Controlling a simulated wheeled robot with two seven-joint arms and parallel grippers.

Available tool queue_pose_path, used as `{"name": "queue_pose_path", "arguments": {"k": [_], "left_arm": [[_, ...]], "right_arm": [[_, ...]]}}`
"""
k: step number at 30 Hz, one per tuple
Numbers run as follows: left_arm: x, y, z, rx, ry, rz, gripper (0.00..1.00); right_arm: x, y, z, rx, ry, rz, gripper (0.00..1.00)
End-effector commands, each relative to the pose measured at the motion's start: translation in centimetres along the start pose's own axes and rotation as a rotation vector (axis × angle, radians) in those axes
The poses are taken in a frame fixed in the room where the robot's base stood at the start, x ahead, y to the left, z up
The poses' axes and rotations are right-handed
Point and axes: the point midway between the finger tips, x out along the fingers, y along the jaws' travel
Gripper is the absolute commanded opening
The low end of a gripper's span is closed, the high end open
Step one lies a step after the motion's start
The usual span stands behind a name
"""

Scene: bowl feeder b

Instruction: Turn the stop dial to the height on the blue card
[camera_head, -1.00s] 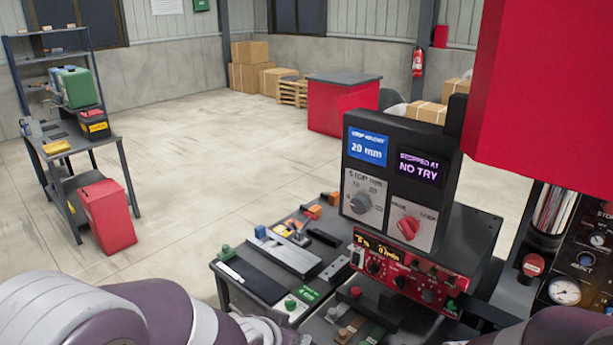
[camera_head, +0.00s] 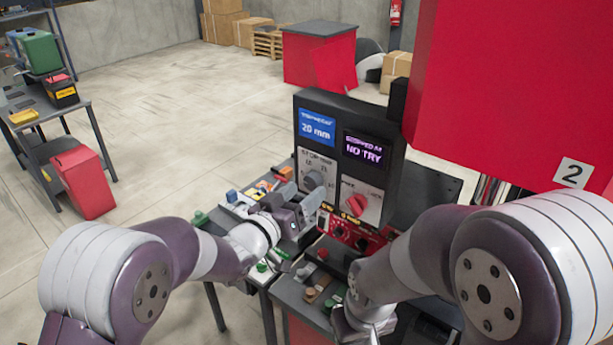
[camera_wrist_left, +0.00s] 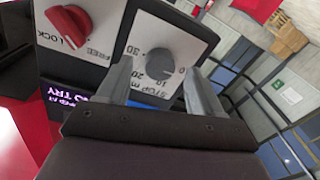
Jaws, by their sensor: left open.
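The blue card (camera_head: 317,127) reads 20 mm at the top left of the dark control box. Below it is the grey stop dial (camera_head: 314,181) on a pale plate; it also shows in the left wrist view (camera_wrist_left: 160,63), with printed numbers around it. I cannot read its setting surely. My left gripper (camera_head: 298,207) is just in front of and below the dial. In the left wrist view its open fingers (camera_wrist_left: 158,74) lie on either side of the dial, with nothing gripped. My right gripper (camera_head: 366,322) is low at the front; its fingers are unclear.
A red lock/free knob (camera_head: 354,204) sits right of the dial, under a purple display (camera_head: 363,150) reading STOPPED AT NO TRY. A red instrument panel (camera_head: 345,232) is below. A large red housing (camera_head: 520,90) hangs at the right.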

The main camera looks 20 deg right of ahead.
Motion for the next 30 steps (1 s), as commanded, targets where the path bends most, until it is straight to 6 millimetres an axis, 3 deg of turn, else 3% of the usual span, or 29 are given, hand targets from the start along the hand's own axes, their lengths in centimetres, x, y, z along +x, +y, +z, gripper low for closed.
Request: {"name": "queue_pose_path", "arguments": {"k": [1,6,15,20,21,30], "left_arm": [[0.7,0.1,-0.3,0.000,-0.002,0.000,0.66],[2.2,0.0,-0.1,0.001,-0.001,-0.001,0.66],[2.4,-0.1,0.1,0.001,-0.001,-0.001,0.66],[2.4,-0.1,0.1,0.001,-0.001,-0.001,0.14],[2.4,-0.1,0.1,0.001,-0.001,-0.001,0.10],[2.4,-0.2,0.3,0.033,0.003,-0.001,0.10]], "right_arm": [[-0.8,0.0,-0.1,0.000,0.000,0.000,0.43],[-1.3,0.0,-0.1,0.000,0.000,0.000,0.43],[-1.2,0.0,-0.1,0.000,0.000,0.000,0.43],[-1.2,0.0,-0.1,0.000,0.000,0.000,0.43],[-1.2,0.0,-0.1,0.000,0.000,0.000,0.43],[-0.2,0.0,0.0,0.000,0.000,0.000,0.43]]}}
